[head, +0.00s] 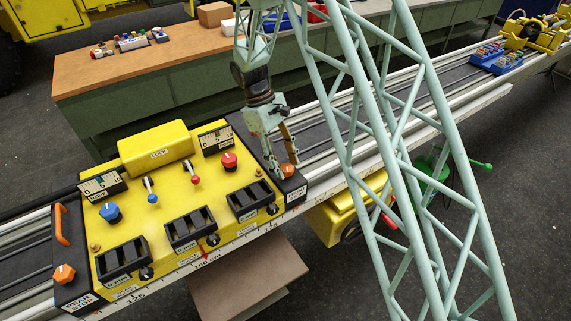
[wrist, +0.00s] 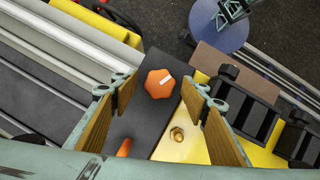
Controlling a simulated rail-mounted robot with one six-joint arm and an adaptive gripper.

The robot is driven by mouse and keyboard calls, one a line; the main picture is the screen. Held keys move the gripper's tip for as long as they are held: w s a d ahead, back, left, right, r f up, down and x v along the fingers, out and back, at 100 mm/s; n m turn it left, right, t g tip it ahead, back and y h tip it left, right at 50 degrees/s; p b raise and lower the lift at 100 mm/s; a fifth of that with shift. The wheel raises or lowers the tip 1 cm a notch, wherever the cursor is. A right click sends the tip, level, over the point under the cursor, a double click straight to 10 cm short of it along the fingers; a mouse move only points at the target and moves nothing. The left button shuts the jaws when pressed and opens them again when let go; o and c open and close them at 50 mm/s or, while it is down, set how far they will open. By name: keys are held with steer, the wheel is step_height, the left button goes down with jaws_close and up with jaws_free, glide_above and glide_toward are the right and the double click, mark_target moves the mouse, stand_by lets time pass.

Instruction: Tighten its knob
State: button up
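An orange lobed knob (wrist: 160,83) with a white pointer mark sits on the black right end block of the yellow carriage. In the head view this knob (head: 288,170) is partly covered by my fingers. My gripper (head: 284,165) points down over it. In the wrist view my gripper (wrist: 162,90) is open, with one wooden-faced finger on each side of the knob and visible gaps. I cannot tell how far the fingertips are above the block. A second orange knob (head: 64,274) is on the left end block, labelled as a stop.
The yellow carriage (head: 155,254) carries levers, a red knob (head: 229,161), a blue knob (head: 110,212) and black slotted blocks. A brass nut (wrist: 177,134) is close to my right finger. The rail (head: 340,172) runs on to the right. A pale green lattice boom (head: 430,160) crosses the head view.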

steer(key=c, duration=0.8)
